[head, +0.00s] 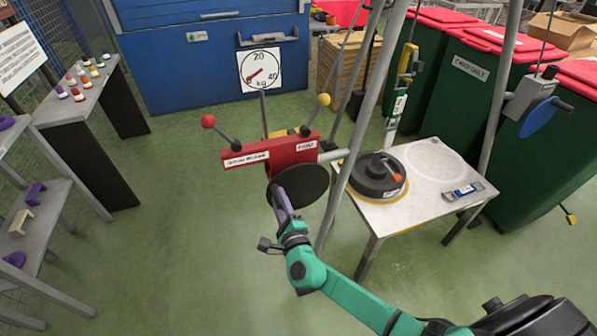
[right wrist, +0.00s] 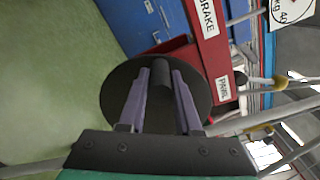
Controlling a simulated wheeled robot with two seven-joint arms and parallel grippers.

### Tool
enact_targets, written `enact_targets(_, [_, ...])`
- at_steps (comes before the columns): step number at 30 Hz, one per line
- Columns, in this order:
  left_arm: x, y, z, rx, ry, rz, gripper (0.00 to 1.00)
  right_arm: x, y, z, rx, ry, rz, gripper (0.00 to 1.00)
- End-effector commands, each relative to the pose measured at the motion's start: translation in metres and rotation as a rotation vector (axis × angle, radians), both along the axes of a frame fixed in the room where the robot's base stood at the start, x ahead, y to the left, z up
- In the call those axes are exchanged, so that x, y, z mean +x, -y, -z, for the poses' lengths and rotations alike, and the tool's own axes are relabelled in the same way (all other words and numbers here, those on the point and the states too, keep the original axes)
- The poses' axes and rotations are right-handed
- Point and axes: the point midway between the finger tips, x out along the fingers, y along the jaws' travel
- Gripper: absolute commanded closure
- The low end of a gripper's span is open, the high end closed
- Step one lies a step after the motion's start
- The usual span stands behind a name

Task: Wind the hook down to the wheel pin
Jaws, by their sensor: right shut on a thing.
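My right gripper (head: 284,207) is shut on the crank handle (right wrist: 160,70) of a black disc (head: 302,187) on the red winch box (head: 270,151). In the right wrist view the two fingers (right wrist: 160,95) lie on either side of the handle, and the black disc (right wrist: 112,95) stands behind them. A yellow hoist fitting (head: 407,62) hangs above the table; a green and white strip (head: 397,108) shows below it, and the hook's tip is hard to make out. The dark wheel (head: 372,176) lies on the table with an orange piece on top. My left gripper is out of view.
The winch has a red-knobbed lever (head: 209,121) and a yellow-knobbed lever (head: 323,100). Grey frame legs flank the white table (head: 405,212). A blue disc crank (head: 538,117) is on the right leg. A kg dial (head: 260,69) stands behind. Shelves line the left; floor between is clear.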

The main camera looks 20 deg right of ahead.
Motion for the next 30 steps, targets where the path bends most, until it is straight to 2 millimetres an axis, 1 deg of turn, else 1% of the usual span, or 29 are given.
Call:
enact_targets(1, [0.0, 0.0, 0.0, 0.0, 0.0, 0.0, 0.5, -0.002, -0.002, 0.006, 0.001, -0.013, -0.006, 1.0])
enact_targets(5, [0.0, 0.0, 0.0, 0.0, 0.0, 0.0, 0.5, -0.002, -0.003, 0.007, -0.012, -0.013, -0.006, 1.0])
enact_targets(18, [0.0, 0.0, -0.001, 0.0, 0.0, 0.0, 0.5, -0.002, -0.009, 0.022, -0.198, -0.013, -0.006, 1.0])
enact_targets(30, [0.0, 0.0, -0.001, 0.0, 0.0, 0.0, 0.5, -0.002, -0.009, 0.024, -0.229, -0.011, -0.006, 1.0])
